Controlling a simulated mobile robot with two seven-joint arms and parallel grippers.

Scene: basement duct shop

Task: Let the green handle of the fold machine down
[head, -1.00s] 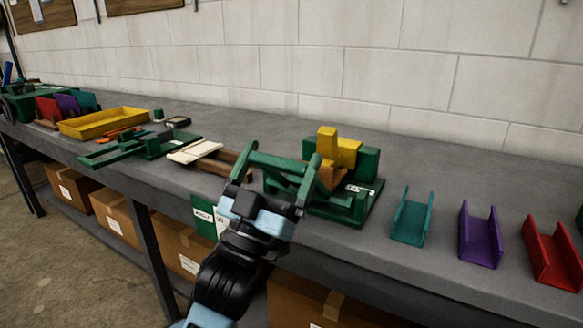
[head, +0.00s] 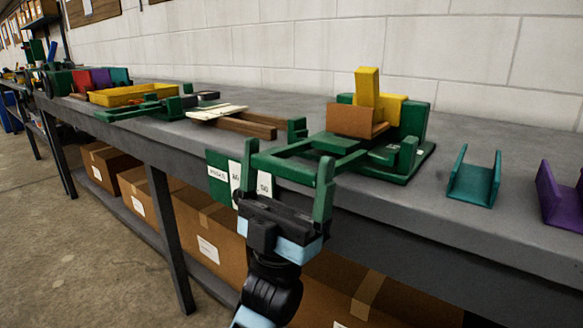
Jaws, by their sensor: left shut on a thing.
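The fold machine (head: 413,130) stands on the bench right of centre, a green frame with a yellow upright block (head: 367,92). A brown bent sheet (head: 352,119) sits in front of the block. The machine's green handle (head: 285,167) reaches out low toward the bench's front edge, its outer end over the edge. My left gripper (head: 287,185), black and pale blue below, is at that outer end and shut on the handle. The exact contact is hard to make out among the green parts. My right gripper is not in view.
A teal channel (head: 473,180) and a purple channel (head: 562,198) stand to the right. Wooden strips (head: 240,122), a green tool (head: 150,108) and a yellow tray (head: 130,95) lie to the left. Cardboard boxes (head: 205,225) are under the bench (head: 410,210).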

